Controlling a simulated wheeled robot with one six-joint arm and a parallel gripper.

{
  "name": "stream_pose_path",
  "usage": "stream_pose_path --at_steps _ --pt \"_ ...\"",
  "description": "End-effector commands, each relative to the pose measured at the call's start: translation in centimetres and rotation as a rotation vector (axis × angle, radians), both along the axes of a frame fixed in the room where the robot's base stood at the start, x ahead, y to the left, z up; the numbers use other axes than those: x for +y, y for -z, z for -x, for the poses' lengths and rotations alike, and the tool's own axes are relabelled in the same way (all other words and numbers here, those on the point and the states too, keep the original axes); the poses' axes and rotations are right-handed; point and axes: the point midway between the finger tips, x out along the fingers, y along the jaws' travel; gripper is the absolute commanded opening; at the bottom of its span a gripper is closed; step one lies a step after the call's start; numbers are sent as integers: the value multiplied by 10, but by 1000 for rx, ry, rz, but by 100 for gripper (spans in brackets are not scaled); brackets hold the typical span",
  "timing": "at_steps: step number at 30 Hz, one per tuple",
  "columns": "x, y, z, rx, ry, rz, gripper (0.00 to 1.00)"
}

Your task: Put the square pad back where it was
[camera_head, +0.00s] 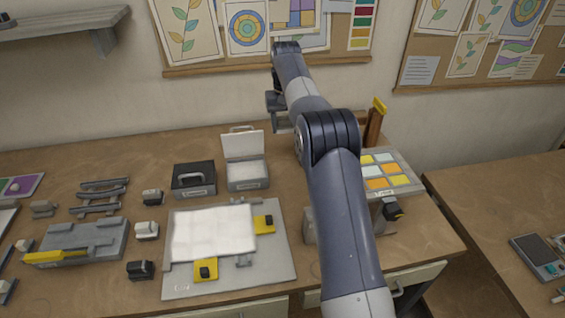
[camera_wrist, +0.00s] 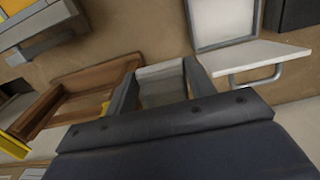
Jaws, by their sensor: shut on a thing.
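My gripper (camera_wrist: 162,88) is shut on a small grey block with a pale top (camera_wrist: 165,72), held between its two fingers in the wrist view. The block looks like the square pad, but I cannot be sure. In the head view my gripper (camera_head: 280,118) is above the back of the table, partly hidden by my arm. The held piece is hard to make out there. An open grey box with a raised white lid (camera_head: 242,146) stands left of my gripper; it also shows in the wrist view (camera_wrist: 222,22).
A black case (camera_head: 194,180) stands left of the open box. A board with white paper (camera_head: 180,284) lies in front. A tray of coloured tiles (camera_head: 409,191) and a wooden stand (camera_head: 374,128) are right of my arm. Tools and small blocks crowd the left.

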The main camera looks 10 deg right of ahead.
Motion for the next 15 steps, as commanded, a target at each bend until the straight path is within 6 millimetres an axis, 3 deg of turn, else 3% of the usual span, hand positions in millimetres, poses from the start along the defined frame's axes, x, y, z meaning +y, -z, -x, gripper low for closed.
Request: stream_pose_path --at_steps 9,15 --pt "0 78 1 6 0 0 27" --pt "0 117 1 3 0 0 27"
